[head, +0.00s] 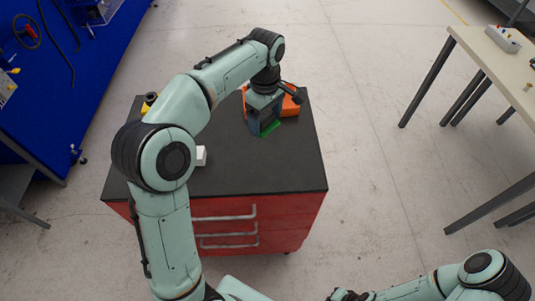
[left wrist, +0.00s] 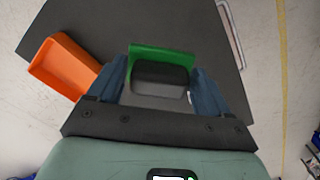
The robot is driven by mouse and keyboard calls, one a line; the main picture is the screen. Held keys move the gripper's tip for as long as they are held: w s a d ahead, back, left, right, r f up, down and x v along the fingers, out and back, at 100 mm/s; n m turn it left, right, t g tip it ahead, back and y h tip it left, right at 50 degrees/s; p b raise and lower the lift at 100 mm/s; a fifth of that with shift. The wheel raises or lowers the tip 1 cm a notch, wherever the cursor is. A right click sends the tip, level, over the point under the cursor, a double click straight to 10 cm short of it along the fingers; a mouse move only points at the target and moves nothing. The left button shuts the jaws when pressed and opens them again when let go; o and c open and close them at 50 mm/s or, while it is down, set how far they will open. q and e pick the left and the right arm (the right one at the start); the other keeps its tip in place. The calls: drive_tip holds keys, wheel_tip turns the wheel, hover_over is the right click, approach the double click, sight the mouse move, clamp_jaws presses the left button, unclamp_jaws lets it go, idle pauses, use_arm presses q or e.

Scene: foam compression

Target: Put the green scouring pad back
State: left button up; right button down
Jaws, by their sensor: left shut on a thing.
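The green scouring pad (head: 270,129) is in my left gripper (head: 264,126), over the dark top of the red cabinet. In the left wrist view the pad (left wrist: 160,50) shows as a green edge beyond a dark grey block between the two blue fingers (left wrist: 160,85). The fingers are closed on its sides. I cannot tell whether the pad touches the cabinet top. An orange open bin (head: 288,104) lies just behind and right of the gripper, and it also shows at left in the left wrist view (left wrist: 62,66).
The dark cabinet top (head: 290,165) is clear at front and right. A white block (head: 201,156) and a yellow and black object (head: 149,101) stand at its left, partly behind my left arm. A table (head: 500,70) stands apart at right.

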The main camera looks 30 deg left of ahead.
sight(266, 126)
use_arm(q)
wheel_tip(266, 126, down, 10)
drive_tip(key=shift+s+r+b, duration=0.1)
drive_tip(key=shift+r+b, duration=0.1)
drive_tip(key=shift+b, duration=0.4)
drive_tip(key=shift+f+b, duration=0.3)
drive_tip(key=shift+f, duration=2.45)
use_arm(e)
drive_tip(key=shift+s+f, duration=1.5)
use_arm(q)
drive_tip(key=shift+f, duration=0.1)
drive_tip(key=o, duration=0.8)
drive_tip(key=shift+o, duration=0.2)
wheel_tip(266, 126, up, 12)
drive_tip(key=shift+r+p, duration=0.15)
drive_tip(key=shift+p, duration=0.7)
use_arm(e)
drive_tip(key=shift+w+r, duration=1)
drive_tip(key=shift+r, duration=0.1)
